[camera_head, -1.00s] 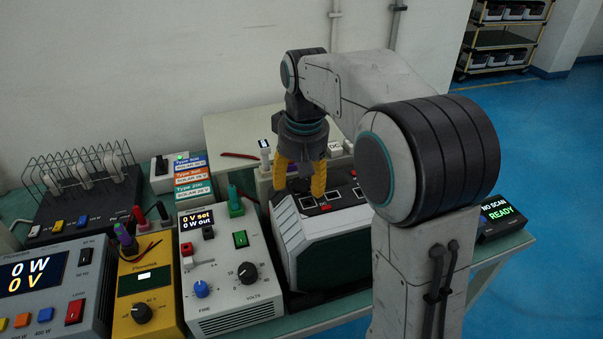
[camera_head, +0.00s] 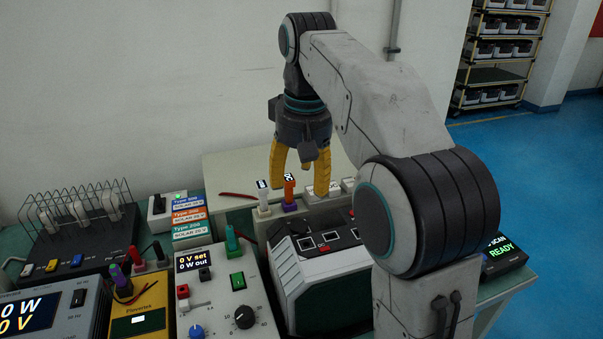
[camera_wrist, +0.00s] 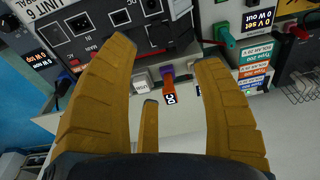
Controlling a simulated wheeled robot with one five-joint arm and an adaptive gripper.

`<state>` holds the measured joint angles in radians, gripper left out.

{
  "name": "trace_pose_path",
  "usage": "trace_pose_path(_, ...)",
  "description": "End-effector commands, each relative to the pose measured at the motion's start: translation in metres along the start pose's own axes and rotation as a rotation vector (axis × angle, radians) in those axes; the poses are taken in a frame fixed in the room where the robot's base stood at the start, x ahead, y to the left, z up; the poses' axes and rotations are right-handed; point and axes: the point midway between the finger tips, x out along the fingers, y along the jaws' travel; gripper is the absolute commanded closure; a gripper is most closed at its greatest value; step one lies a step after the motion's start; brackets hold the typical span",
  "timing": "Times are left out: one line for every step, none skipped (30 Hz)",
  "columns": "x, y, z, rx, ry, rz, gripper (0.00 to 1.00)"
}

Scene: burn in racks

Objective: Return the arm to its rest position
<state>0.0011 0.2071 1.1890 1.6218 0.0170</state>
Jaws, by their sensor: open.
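My gripper (camera_head: 299,178) hangs from my raised arm, its yellow fingers apart and pointing down, with nothing held between them. It is above the back edge of the grey and black power unit (camera_head: 322,268). In the wrist view my gripper's fingers (camera_wrist: 170,85) spread wide. The plug also shows in the head view (camera_head: 289,188), just below and behind the fingers; I cannot tell the exact gap.
A white plug (camera_head: 264,197) stands left of the orange one. A power supply (camera_head: 223,300), a yellow meter (camera_head: 138,322) and a wire rack (camera_head: 75,215) fill the bench's left. A READY scanner (camera_head: 503,256) sits at right. A shelf (camera_head: 497,60) stands at the back right.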

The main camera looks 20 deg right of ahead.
Motion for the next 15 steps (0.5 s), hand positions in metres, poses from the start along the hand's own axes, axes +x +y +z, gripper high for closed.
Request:
trace_pose_path(-0.0017,0.0000,-0.0002,0.000,0.000,0.000,0.39)
trace_pose_path(-0.0025,0.0000,-0.0002,0.000,0.000,0.000,0.39)
trace_pose_path(-0.0035,0.0000,0.0000,0.000,0.000,0.000,0.39)
trace_pose_path(-0.0040,0.0001,0.0000,0.000,0.000,0.000,0.39)
trace_pose_path(-0.0043,0.0001,0.0001,0.000,0.000,0.000,0.39)
trace_pose_path(-0.0046,0.0001,0.0002,0.000,-0.001,0.000,0.39)
trace_pose_path(-0.0047,0.0001,0.0002,0.000,-0.001,0.000,0.39)
trace_pose_path(-0.0048,0.0000,0.0002,0.000,-0.001,0.000,0.39)
trace_pose_path(-0.0048,0.0000,0.0003,0.000,-0.001,0.000,0.39)
trace_pose_path(-0.0047,0.0000,0.0003,0.000,-0.001,0.000,0.39)
trace_pose_path(-0.0047,0.0000,0.0003,0.000,-0.001,0.000,0.39)
trace_pose_path(-0.0047,0.0000,0.0002,0.000,-0.001,0.000,0.39)
trace_pose_path(-0.0047,0.0000,0.0002,0.000,-0.001,0.000,0.39)
trace_pose_path(-0.0046,0.0000,0.0002,0.000,-0.001,0.000,0.39)
trace_pose_path(-0.0046,0.0000,0.0002,0.000,-0.001,0.000,0.39)
